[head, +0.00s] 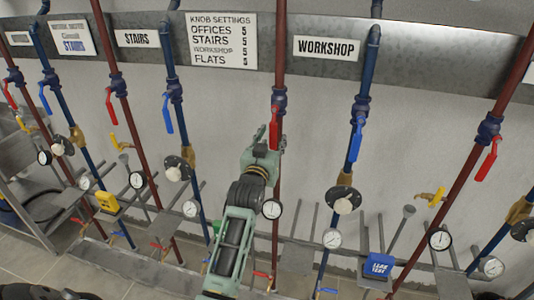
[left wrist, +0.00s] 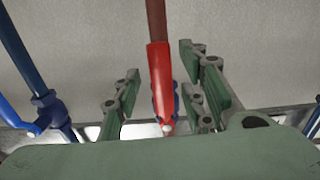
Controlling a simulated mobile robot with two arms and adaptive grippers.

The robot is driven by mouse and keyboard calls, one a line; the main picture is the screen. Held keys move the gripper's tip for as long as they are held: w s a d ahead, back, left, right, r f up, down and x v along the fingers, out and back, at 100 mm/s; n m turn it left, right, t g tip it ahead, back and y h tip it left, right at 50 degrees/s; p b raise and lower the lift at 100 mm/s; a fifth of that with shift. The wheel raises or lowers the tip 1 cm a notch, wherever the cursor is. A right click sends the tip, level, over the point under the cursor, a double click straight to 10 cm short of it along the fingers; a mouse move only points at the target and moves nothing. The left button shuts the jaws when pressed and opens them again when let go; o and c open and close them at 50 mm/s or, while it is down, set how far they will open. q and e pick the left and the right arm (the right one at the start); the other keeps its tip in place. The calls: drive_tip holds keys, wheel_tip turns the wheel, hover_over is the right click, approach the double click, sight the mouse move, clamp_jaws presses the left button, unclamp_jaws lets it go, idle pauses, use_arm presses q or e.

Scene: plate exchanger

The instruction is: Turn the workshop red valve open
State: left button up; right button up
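The workshop red valve (head: 278,101) sits on the dark red pipe just left of the "WORKSHOP" sign (head: 326,47). Its red handle (head: 274,130) hangs down along the pipe. My left gripper (head: 266,148) is at the handle's lower part, which it partly hides. In the left wrist view the red handle (left wrist: 160,85) stands between the spread fingers of my left gripper (left wrist: 160,95), with gaps visible on both sides. The gripper is open. My right gripper is not in view.
A blue pipe with a blue handle (head: 357,137) is to the right. A pressure gauge (head: 271,209) is beside my left arm. Another red handle (head: 487,160) hangs at the far right. A "KNOB SETTINGS" sign (head: 222,41) is above. A grey cart (head: 22,180) stands at the left.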

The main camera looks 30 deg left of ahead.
use_arm(q)
drive_tip(key=v, duration=1)
drive_tip(key=shift+s+d, duration=0.15)
drive_tip(key=shift+d, duration=0.05)
